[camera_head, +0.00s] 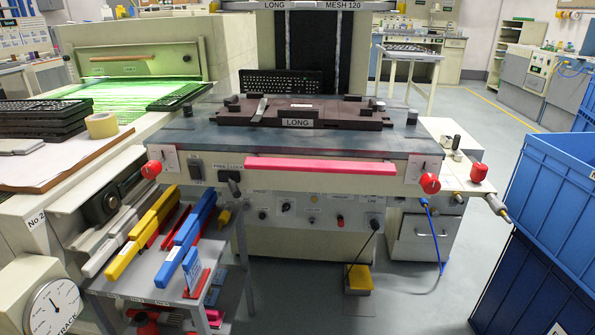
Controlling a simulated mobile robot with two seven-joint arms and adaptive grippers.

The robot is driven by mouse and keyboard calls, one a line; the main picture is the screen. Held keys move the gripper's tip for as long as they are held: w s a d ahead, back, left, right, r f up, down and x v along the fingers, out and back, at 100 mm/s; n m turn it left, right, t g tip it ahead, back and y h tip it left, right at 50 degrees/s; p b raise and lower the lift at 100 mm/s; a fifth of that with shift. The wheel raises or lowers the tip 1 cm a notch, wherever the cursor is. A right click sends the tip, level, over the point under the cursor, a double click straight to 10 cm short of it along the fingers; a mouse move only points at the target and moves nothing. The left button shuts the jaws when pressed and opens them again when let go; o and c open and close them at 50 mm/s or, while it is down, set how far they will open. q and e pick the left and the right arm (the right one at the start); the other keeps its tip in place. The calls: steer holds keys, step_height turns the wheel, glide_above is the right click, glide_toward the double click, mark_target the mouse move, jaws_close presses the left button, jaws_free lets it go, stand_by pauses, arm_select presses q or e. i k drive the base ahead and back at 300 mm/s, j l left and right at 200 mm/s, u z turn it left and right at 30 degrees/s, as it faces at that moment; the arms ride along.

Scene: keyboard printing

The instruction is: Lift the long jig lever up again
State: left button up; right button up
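The dark brown long jig (335,112), marked "LONG" on its front, sits on the flat bed of the printing machine. A short light-grey lever (260,109) rests at the left part of the jig. It looks tilted low over the jig, but its exact angle is hard to tell. A black keyboard (280,82) is just behind the jig, below the dark upright screen panel. Neither of my grippers is in view, and nothing of my arms shows near the lever.
A pink bar (320,166) runs along the machine front, with red buttons (430,183) at the sides. A green-lit conveyor (120,95) and stacked keyboards (42,117) are at left. Blue crates (565,165) stand at right. A tool cart (160,275) stands front left. Open floor lies front right.

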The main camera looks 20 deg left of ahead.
mark_target(257, 118)
steer(key=l+u, duration=0.35)
steer(key=k+l+u, duration=0.1)
steer(key=l+u, duration=0.25)
steer(key=j, duration=0.1)
